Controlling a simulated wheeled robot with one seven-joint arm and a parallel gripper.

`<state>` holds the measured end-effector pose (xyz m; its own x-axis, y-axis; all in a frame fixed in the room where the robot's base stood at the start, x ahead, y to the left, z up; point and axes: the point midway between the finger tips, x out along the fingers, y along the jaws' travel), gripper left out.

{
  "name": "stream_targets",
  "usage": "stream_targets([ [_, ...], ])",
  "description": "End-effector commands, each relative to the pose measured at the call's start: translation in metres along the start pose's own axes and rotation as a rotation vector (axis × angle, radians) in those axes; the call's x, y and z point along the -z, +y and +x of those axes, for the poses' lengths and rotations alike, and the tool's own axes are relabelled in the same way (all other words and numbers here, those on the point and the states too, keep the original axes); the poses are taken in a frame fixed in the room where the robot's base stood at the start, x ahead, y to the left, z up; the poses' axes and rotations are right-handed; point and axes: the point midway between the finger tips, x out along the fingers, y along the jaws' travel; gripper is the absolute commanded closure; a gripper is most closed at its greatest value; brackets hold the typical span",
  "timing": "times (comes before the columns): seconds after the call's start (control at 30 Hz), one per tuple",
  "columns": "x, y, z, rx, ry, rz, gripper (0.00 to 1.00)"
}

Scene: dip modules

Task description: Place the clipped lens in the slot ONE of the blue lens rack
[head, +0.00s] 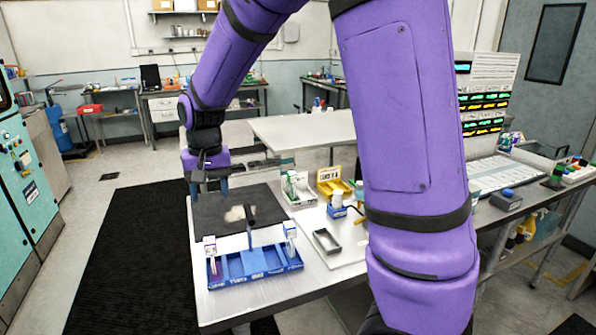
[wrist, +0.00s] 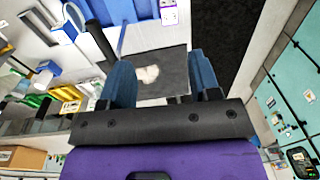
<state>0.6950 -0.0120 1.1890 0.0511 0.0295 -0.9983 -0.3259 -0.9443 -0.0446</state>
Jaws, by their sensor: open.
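The blue lens rack (head: 262,271) stands near the front edge of the table. Its slot lettering is too small to read surely. An upright piece with a white label (head: 210,250) stands at its left end, and a similar one (head: 290,238) at its right end. A dark upright bar (head: 250,222) rises at the rack's middle. I cannot tell which piece is the clipped lens. My gripper (head: 209,188) is open and empty, above the dark mat and behind the rack's left end. In the wrist view, nothing is between the fingers (wrist: 160,78).
A dark mat (head: 212,222) with a pale patch lies behind the rack. To the right are a grey open tray (head: 326,242), a blue block with a white top (head: 337,207), a yellow bin (head: 334,181) and a white bin (head: 297,190). My arm hides part of the table's right side.

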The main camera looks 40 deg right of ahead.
Motion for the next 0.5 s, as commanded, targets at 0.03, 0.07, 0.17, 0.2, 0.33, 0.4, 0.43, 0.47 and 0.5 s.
stream_targets([
  [0.03, -0.009, 0.009, -0.017, 0.018, 0.02, -0.011, 0.43],
  [0.07, -0.014, 0.013, -0.026, 0.026, 0.03, -0.022, 0.43],
  [0.17, -0.034, 0.028, -0.051, 0.049, 0.063, -0.056, 0.43],
  [0.2, -0.042, 0.034, -0.061, 0.057, 0.078, -0.07, 0.43],
  [0.33, -0.07, 0.053, -0.088, 0.079, 0.128, -0.114, 0.43],
  [0.4, -0.087, 0.063, -0.1, 0.086, 0.156, -0.139, 0.43],
  [0.43, -0.094, 0.067, -0.105, 0.088, 0.169, -0.149, 0.43],
  [0.47, -0.101, 0.071, -0.11, 0.09, 0.181, -0.16, 0.43],
  [0.5, -0.11, 0.077, -0.116, 0.092, 0.198, -0.174, 0.43],
])
